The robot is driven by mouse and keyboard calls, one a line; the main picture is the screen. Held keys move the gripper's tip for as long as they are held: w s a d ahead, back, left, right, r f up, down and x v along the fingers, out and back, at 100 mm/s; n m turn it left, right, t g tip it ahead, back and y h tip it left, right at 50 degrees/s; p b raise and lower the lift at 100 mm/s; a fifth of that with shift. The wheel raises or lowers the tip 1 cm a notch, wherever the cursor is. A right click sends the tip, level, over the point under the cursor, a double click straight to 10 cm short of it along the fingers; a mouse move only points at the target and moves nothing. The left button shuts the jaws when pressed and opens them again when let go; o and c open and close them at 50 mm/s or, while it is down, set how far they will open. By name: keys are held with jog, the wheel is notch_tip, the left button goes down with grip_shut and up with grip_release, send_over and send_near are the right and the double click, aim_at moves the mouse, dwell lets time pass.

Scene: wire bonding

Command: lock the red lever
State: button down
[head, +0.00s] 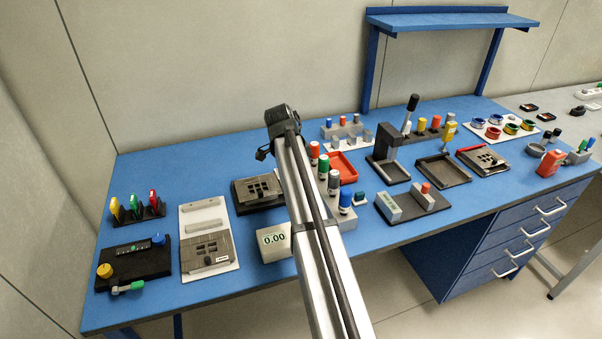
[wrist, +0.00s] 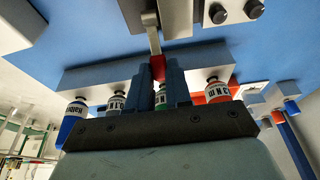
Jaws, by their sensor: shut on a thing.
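In the wrist view my gripper (wrist: 158,66) has its two blue fingers close together around a small red part, which looks like the grip of the red lever (wrist: 157,69). A flat metal bar (wrist: 152,30) runs from this red part up to a pale block at the top edge. The fingers hide part of the red grip, and I cannot tell the lever's exact angle. In the head view my own arm crosses the middle of the bench and hides the gripper and the lever.
A rack of labelled bottles stands close by my fingers, with a blue one (wrist: 75,122) and a red one (wrist: 216,92). Dark knobs (wrist: 218,14) sit near the metal bar. A white display box (head: 274,242) and a red tray (head: 342,167) flank my arm.

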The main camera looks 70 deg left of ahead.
jog(key=shift+w+f+g, duration=0.4)
jog(key=shift+w+g, duration=0.05)
jog(key=shift+g, duration=0.65)
jog(key=c, duration=1)
grip_release()
jog(key=shift+c, duration=0.2)
notch_tip(320, 180, up, 14)
jog(key=s, duration=0.1)
jog(key=shift+s+f, duration=0.15)
jog(key=shift+s, duration=0.15)
